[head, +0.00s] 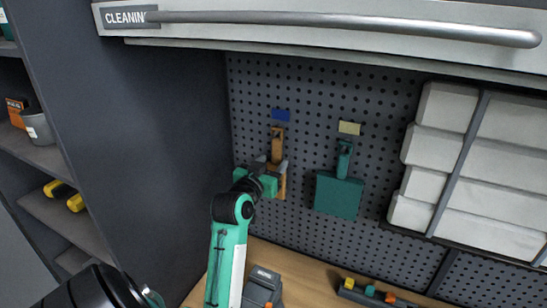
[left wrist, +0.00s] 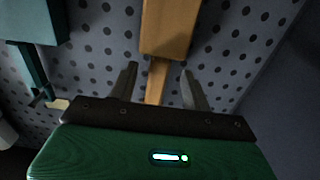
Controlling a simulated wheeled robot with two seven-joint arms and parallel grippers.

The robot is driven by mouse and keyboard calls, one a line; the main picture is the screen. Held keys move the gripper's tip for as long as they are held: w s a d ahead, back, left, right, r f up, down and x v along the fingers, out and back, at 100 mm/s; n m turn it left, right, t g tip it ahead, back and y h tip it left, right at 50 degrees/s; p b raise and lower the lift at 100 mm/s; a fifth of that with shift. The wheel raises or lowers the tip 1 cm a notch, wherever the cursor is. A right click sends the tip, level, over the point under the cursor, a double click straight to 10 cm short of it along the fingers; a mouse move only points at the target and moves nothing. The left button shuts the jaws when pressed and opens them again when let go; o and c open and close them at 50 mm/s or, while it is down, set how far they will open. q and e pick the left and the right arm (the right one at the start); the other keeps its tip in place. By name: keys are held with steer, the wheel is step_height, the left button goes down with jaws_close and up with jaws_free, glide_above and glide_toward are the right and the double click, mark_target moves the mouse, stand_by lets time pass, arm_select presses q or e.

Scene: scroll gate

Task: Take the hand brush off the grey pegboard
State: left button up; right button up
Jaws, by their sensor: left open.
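The orange-brown hand brush (head: 278,138) hangs upright on the grey pegboard (head: 310,95) under a blue label. My left gripper (head: 272,164) is in front of it and hides part of its middle. In the left wrist view, the open fingers of my left gripper (left wrist: 159,80) stand on either side of the brush's narrow handle (left wrist: 156,78), with gaps visible on both sides. The wide part of the brush (left wrist: 170,27) is beyond the fingertips. My right gripper is not in view.
A green dustpan (head: 339,193) hangs to the right under a pale yellow label (head: 349,128). White bins (head: 440,145) are farther right. A cabinet door with a long handle (head: 340,20) overhangs above. A dark side wall (head: 165,130) stands left. A wooden worktop (head: 310,276) lies below.

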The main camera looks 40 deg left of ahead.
arm_select(q)
steer(key=shift+w+a, duration=0.2)
steer(key=shift+w, duration=0.6)
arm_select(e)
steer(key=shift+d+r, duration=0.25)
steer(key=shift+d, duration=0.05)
arm_select(q)
steer(key=shift+c, duration=0.2)
jaws_close()
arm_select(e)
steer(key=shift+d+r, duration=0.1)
arm_select(q)
steer(key=shift+r+p, duration=0.1)
steer(key=shift+p, duration=0.2)
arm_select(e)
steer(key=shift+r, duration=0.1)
